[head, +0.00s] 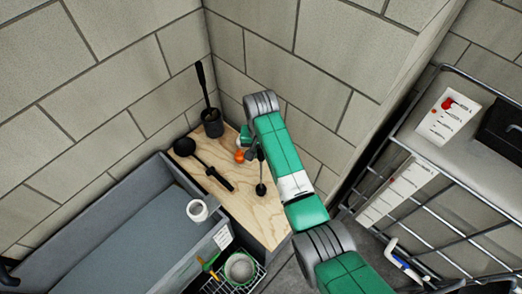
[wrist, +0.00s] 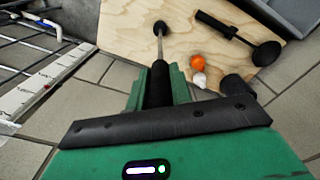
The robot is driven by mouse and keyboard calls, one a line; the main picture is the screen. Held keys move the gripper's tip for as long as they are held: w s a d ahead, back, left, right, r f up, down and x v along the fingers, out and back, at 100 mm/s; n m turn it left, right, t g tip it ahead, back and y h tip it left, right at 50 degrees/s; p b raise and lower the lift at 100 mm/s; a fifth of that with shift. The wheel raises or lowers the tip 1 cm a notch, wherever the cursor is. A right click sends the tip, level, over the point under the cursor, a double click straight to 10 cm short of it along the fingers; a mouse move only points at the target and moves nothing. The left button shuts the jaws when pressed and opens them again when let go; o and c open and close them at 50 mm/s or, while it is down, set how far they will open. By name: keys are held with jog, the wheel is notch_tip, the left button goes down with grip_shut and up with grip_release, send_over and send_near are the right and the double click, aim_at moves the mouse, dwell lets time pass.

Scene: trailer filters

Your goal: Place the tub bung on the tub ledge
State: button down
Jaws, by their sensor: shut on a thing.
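My gripper (wrist: 160,88) is shut on a thin tool with a black grip and a metal shaft (wrist: 160,46). The tool ends in a dark round tip (wrist: 160,28). In the head view the tip (head: 261,189) appears over the plywood ledge (head: 250,212) beside the tub (head: 130,240); I cannot tell if it touches. I cannot tell whether this tool, or its dark tip, is the tub bung. In the head view my gripper (head: 245,138) is mostly hidden by my arm. An orange ball (wrist: 197,62) and a small white thing (wrist: 199,80) are near the ledge's edge.
A black ladle (head: 218,178) lies on the ledge, and a dark brush in a holder (head: 211,122) stands in the back corner. A white ring-shaped thing (head: 197,210) is at the tub's edge. A wire basket (head: 245,282) is in front. A metal rack (head: 400,145) stands right.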

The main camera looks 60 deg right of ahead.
jog(key=c, duration=1.3)
grip_release()
jog(key=shift+o, duration=0.2)
notch_tip(320, 180, up, 12)
jog(key=shift+f+p, duration=0.2)
jog(key=shift+p, duration=0.3)
jog(key=shift+r+p, duration=0.4)
jog(key=shift+p, duration=0.05)
jog(key=shift+f, duration=0.1)
